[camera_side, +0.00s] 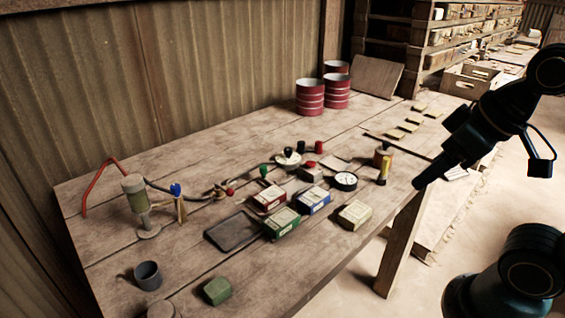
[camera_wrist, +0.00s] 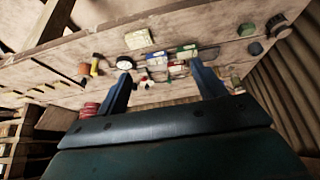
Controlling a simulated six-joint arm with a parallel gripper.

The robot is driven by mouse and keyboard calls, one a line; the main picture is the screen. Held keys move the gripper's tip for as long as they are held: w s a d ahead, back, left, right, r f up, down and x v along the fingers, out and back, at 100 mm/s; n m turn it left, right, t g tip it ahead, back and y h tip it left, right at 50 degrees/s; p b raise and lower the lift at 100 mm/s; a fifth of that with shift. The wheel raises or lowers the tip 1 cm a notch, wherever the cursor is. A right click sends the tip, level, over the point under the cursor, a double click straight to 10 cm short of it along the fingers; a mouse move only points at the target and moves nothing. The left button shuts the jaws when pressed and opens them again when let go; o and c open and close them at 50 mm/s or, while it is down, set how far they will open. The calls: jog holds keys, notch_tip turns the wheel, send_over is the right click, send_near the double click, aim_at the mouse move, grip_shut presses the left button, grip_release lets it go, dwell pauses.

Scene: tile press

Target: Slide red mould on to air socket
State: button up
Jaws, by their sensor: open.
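The red mould (camera_side: 268,197) is a small box with a red side and a pale top, lying on the wooden bench among similar blocks. It shows small in the wrist view (camera_wrist: 178,70). An air hose (camera_side: 195,197) runs behind it to fittings with coloured knobs; I cannot tell which fitting is the air socket. My gripper (camera_side: 420,183) is at the bench's right edge in the side view, well apart from the mould. In the wrist view my gripper (camera_wrist: 161,69) has its two fingers spread, with nothing held between them.
Red drums (camera_side: 310,98) stand behind.

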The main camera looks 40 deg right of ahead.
jog(key=shift+w+r, duration=0.15)
jog(key=c, duration=0.7)
jog(key=shift+w+r, duration=0.1)
jog(key=shift+w, duration=0.2)
jog(key=c, duration=0.4)
jog(key=w+r+n, duration=0.1)
jog(key=w, duration=0.2)
jog(key=w+a+r+n+g, duration=0.1)
jog(key=w+n, duration=0.1)
jog(key=w, duration=0.1)
jog(key=w+a+n, duration=0.1)
jog(key=w+n, duration=0.1)
jog(key=w, duration=0.2)
jog(key=shift+r+g, duration=0.3)
jog(key=shift+r, duration=0.1)
grip_shut()
jog(key=w+a+f+n+g, duration=0.1)
jog(key=w+a+n, duration=0.1)
jog(key=w, duration=0.3)
jog(key=w+a+f+n, duration=0.1)
jog(key=w+n, duration=0.2)
jog(key=w, duration=0.3)
jog(key=w+a+f+n+g, duration=0.1)
jog(key=w+a+f+n, duration=0.3)
jog(key=w+f, duration=0.3)
jog(key=w+a+f+n+g, duration=0.2)
jog(key=w+a+f+n, duration=0.2)
jog(key=w+f, duration=0.4)
jog(key=shift+f, duration=0.25)
